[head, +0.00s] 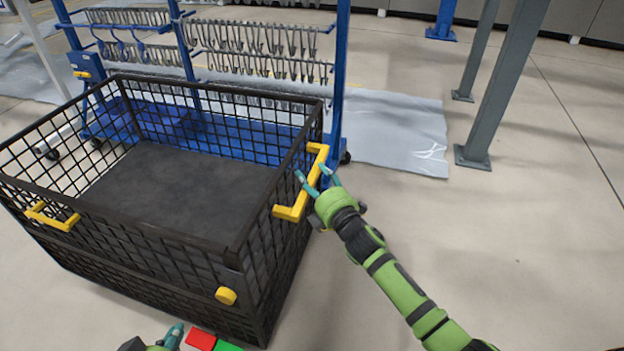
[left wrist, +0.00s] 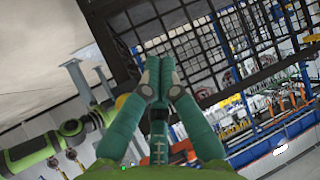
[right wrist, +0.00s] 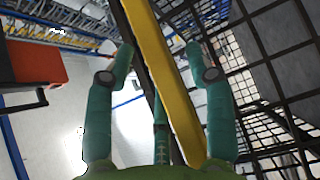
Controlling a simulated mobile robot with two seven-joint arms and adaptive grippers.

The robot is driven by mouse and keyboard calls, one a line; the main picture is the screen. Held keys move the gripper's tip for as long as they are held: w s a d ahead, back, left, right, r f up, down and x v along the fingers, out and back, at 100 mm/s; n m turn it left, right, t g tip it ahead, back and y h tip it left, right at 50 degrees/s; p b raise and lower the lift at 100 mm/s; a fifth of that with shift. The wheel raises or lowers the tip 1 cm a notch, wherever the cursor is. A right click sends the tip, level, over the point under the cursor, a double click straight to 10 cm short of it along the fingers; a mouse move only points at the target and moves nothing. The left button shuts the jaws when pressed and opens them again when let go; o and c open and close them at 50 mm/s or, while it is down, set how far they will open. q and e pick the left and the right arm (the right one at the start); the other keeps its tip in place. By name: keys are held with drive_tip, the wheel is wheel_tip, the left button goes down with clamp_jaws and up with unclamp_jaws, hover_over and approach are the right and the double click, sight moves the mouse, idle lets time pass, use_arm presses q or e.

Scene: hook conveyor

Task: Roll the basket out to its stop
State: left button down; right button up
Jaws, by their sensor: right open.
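The large black mesh basket (head: 165,235) stands on the floor at left, open on top with a dark flat bottom. A yellow handle (head: 290,212) is on its right side and another yellow handle (head: 52,219) is on its near left side. My right gripper (head: 315,178) is at the right-side handle with its fingers apart. In the right wrist view the yellow handle bar (right wrist: 170,80) runs between the open fingers. My left gripper (left wrist: 158,62) has its fingertips together, with nothing seen between them; the head view shows only part of it at the bottom edge.
A blue rack (head: 250,50) with rows of hooks stands behind the basket. A yellow knob (head: 226,296) is on the basket's near corner. A red piece (head: 200,339) and a green piece (head: 227,347) show at the bottom. Grey posts (head: 500,90) stand back right; the right floor is clear.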

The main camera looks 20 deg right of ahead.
drive_tip(key=shift+w+a, duration=0.1)
drive_tip(key=shift+w, duration=0.35)
clamp_jaws()
drive_tip(key=shift+a, duration=0.1)
